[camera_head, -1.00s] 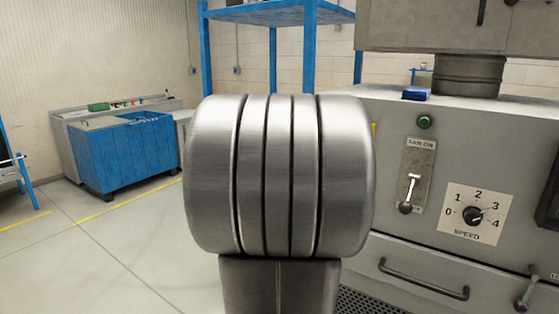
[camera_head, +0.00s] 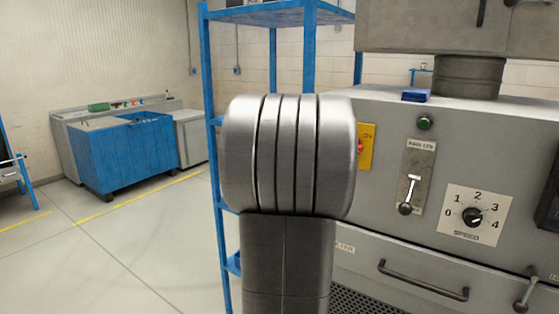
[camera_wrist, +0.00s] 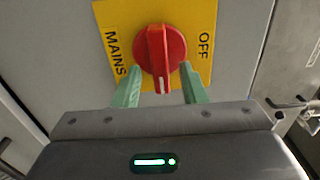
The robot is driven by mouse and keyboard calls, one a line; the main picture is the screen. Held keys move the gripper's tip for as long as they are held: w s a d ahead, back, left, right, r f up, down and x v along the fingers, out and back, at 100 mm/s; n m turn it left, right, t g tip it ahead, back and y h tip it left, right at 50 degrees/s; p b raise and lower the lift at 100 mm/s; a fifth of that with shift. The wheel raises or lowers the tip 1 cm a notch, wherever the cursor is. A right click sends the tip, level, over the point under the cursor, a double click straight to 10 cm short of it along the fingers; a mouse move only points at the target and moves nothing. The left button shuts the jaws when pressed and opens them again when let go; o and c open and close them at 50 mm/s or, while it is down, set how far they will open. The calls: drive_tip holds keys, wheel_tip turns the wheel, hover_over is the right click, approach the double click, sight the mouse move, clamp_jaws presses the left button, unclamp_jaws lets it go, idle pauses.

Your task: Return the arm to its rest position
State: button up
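My arm fills the middle of the head view, and my gripper is hidden behind it there. In the wrist view my gripper (camera_wrist: 160,70) has two green fingers spread apart. The fingertips lie to the left and right of the lower part of a red rotary knob (camera_wrist: 160,45); I cannot tell whether they touch it. The knob sits on a yellow plate (camera_wrist: 204,12) marked MAINS and OFF, with its white mark pointing down in the picture. In the head view the plate (camera_head: 368,150) shows just right of my arm, with the knob mostly hidden.
A grey machine (camera_head: 400,120) fills the right, with a lever (camera_head: 409,195), a speed dial (camera_head: 472,215) and a drawer handle (camera_head: 423,281) projecting from it. A blue shelf rack (camera_head: 212,90) stands behind my arm. The floor (camera_head: 130,255) at left is open before a blue cabinet (camera_head: 125,155).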

drive_tip(key=n+p, duration=0.1)
drive_tip(key=n, duration=0.1)
drive_tip(key=w+n+p, duration=0.1)
drive_tip(key=n, duration=0.1)
drive_tip(key=n+p, duration=0.1)
drive_tip(key=n, duration=0.1)
drive_tip(key=shift+w+d+r+n+p, duration=0.3)
drive_tip(key=shift+d+n+p, duration=0.1)
drive_tip(key=shift+s, duration=0.1)
